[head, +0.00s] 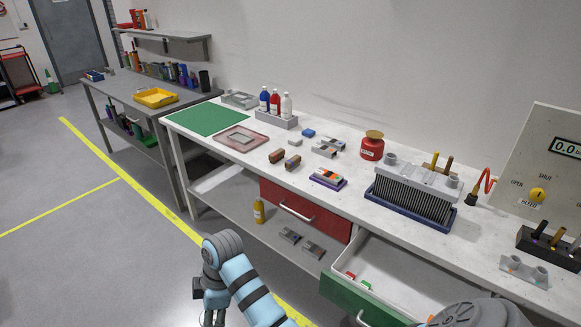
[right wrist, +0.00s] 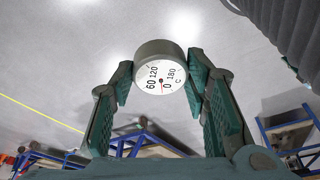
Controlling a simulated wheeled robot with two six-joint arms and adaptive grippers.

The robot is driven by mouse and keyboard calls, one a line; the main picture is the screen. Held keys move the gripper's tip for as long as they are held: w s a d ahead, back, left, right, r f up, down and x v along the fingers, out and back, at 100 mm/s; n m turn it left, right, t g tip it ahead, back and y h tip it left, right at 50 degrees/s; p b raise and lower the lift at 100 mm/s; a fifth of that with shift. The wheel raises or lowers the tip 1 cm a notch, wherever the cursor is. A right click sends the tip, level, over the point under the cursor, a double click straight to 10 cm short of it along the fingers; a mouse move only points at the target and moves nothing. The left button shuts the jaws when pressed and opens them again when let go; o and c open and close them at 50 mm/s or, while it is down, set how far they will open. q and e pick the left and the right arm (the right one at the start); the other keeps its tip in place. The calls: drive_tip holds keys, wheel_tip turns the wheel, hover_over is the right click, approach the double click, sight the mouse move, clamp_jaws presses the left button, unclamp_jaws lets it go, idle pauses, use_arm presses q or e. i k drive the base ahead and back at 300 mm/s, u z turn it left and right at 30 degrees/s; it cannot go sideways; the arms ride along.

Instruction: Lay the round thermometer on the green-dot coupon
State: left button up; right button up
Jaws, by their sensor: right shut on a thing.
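The round thermometer (right wrist: 161,75) has a white dial with black numbers and a grey rim. It is in my right gripper (right wrist: 160,80), whose green-padded fingers are shut on its sides, with the dial facing the wrist camera. That gripper is out of the head view. I cannot pick out the green-dot coupon for certain. A small green patch (head: 366,285) shows in the open drawer, too small to identify.
The white bench (head: 390,220) carries a finned block in a blue tray (head: 410,205), a red canister (head: 372,147), brown blocks (head: 277,156), a pink-rimmed tray (head: 241,139) and a green mat (head: 207,118). A green-fronted drawer (head: 362,303) stands open below.

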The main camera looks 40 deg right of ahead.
sight(329, 174)
drive_tip(key=z, duration=0.15)
drive_tip(key=i, duration=0.8)
drive_tip(key=z, duration=0.55)
